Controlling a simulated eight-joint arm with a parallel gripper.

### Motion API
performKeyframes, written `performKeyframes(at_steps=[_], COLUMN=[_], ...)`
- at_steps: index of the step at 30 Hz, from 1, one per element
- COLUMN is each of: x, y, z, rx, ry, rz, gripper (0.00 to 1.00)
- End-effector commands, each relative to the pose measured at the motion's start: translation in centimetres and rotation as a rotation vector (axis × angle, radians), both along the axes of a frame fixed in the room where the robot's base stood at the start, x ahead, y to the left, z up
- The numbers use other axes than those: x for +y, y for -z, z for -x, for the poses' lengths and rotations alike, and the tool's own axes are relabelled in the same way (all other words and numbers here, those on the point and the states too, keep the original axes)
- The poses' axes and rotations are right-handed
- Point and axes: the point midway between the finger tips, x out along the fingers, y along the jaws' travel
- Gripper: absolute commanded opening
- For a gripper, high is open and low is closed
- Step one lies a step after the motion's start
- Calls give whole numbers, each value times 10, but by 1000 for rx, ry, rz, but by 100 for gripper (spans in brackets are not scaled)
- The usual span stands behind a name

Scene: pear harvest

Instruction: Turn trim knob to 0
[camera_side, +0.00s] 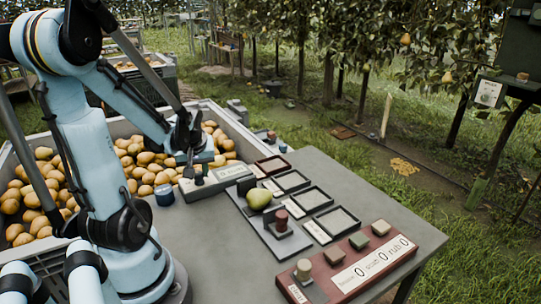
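A long grey box (217,181) with a pale label lies on the grey table beside the pear crate. My gripper (189,171) points down at the left part of this box. The fingertips are small and dark, and I cannot tell whether they touch a knob there or how far apart they are. No lettering reading "trim" is legible. A dark blue round knob-like piece (164,195) stands left of the box, and a black block (245,186) stands at its right end.
A green pear (259,198) rests on a grey plate beside a red cylinder (281,219). Several dark-framed trays (337,220) line the table. A red panel (341,273) with several buttons shows zeros at the front. A crate (233,119) of pears stands behind.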

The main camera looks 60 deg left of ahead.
Motion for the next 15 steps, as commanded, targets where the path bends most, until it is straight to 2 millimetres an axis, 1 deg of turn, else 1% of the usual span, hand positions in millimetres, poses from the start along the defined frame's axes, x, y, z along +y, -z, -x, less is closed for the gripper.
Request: performKeyframes(at_steps=[1, 2, 8, 15], x=[0, 0, 0, 1], y=[0, 0, 0, 0], z=[0, 0, 0, 2], rx=[0, 0, 1, 0], ry=[0, 0, 17, 123], rz=[0, 0, 0, 2], gripper=[5, 1, 1, 1])
